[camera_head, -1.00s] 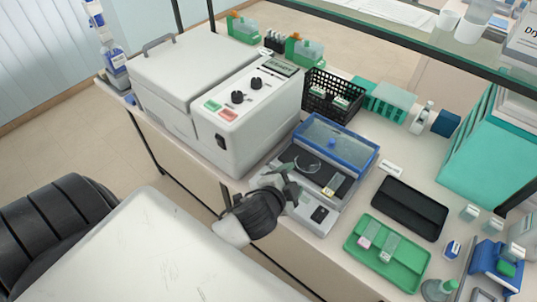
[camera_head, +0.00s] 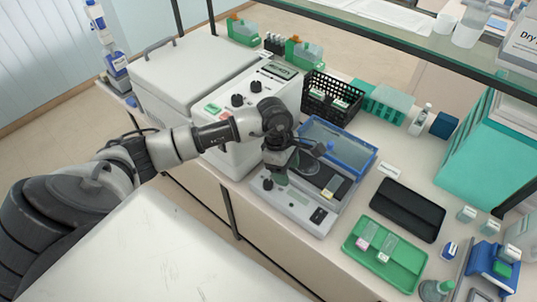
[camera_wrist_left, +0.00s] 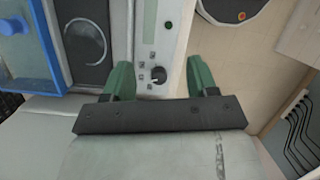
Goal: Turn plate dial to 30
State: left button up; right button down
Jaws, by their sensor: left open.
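The slide plate is a grey box with a black top and a raised blue-framed lid (camera_head: 345,150). Its dial (camera_wrist_left: 158,74) is a small black knob on the front panel, with little labels around it that are too small to read. In the head view the dial (camera_head: 268,184) shows at the panel's left end. My left gripper (camera_head: 280,172) is open above that end, pointing down. In the left wrist view its green fingers (camera_wrist_left: 160,78) stand on either side of the dial, with visible gaps. I cannot tell how high they are above the panel. My right gripper is out of view.
A large white machine with its own black knobs (camera_head: 237,100) stands left of the plate, close to my left arm. A black wire basket (camera_head: 333,98) is behind. A black tray (camera_head: 408,208) and a green slide tray (camera_head: 384,255) lie to the right.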

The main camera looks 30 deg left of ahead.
aim_at(268, 182)
pick_arm(q)
jog(key=a+y, duration=0.3)
jog(key=a, duration=0.3)
jog(key=f+p, duration=0.1)
jog(key=f, duration=0.2)
jog(key=f+p, duration=0.1)
jog(key=f, duration=0.1)
jog(key=f+p, duration=0.1)
jog(key=f, duration=0.2)
jog(key=shift+d+f+p, duration=0.3)
jog(key=shift+f, duration=0.65)
jog(key=c, duration=0.9)
jog(key=shift+c, duration=0.2)
